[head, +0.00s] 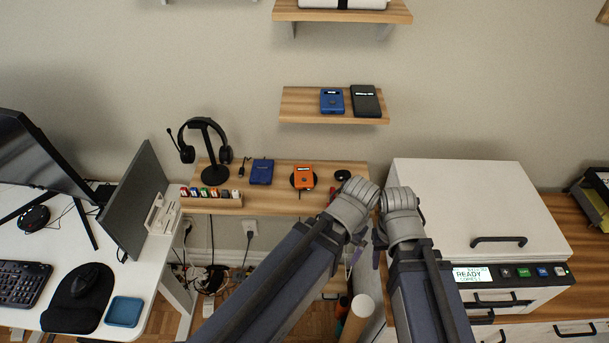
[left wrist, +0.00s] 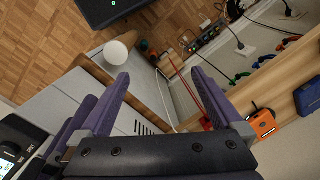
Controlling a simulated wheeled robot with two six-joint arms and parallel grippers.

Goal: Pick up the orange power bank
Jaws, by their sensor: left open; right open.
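The orange power bank (head: 303,178) lies on a round black pad on the middle wooden shelf, between a dark blue power bank (head: 262,172) and a small black disc (head: 343,175). In the left wrist view the orange power bank (left wrist: 263,125) is at the right, beyond and apart from my fingers. My left gripper (left wrist: 160,95) is open with nothing between its purple fingers. In the head view its fingers are mostly hidden below the wrist, to the lower right of the orange power bank. My right gripper (head: 378,250) is open, farther right, its fingers partly hidden by its wrist.
A headset stand (head: 213,168) and a rack of small coloured items (head: 212,196) share the shelf. A higher shelf holds a blue device (head: 332,101) and a black one (head: 366,101). A white printer (head: 480,215) stands right; a desk with monitors stands left. Cables hang below.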

